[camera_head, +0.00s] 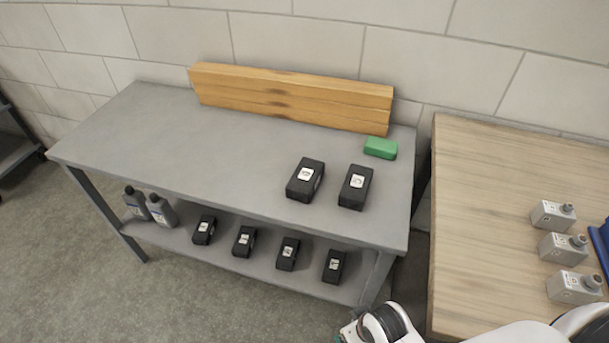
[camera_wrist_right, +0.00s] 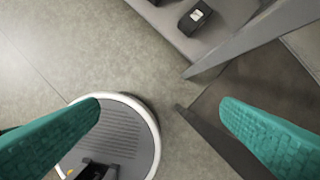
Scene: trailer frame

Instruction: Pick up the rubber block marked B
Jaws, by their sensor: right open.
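Two black rubber blocks with white labels lie on the grey table top, a left one (camera_head: 305,180) and a right one (camera_head: 355,187). Several similar black blocks stand in a row on the lower shelf, among them the rightmost one (camera_head: 334,266). The label letters are too small to read, so I cannot tell which block is B. In the right wrist view one black block (camera_wrist_right: 195,18) lies on the shelf, beyond my fingers. My right gripper (camera_wrist_right: 160,120) is open and empty, its green fingers wide apart above the floor. My left gripper is not in view.
The grey table (camera_head: 150,130) carries stacked wooden planks (camera_head: 290,95) and a green block (camera_head: 380,148) at its back. Two grey bottles (camera_head: 160,210) stand on the lower shelf. A wooden table (camera_head: 480,220) with several grey devices (camera_head: 563,248) stands right. The table top's left half is clear.

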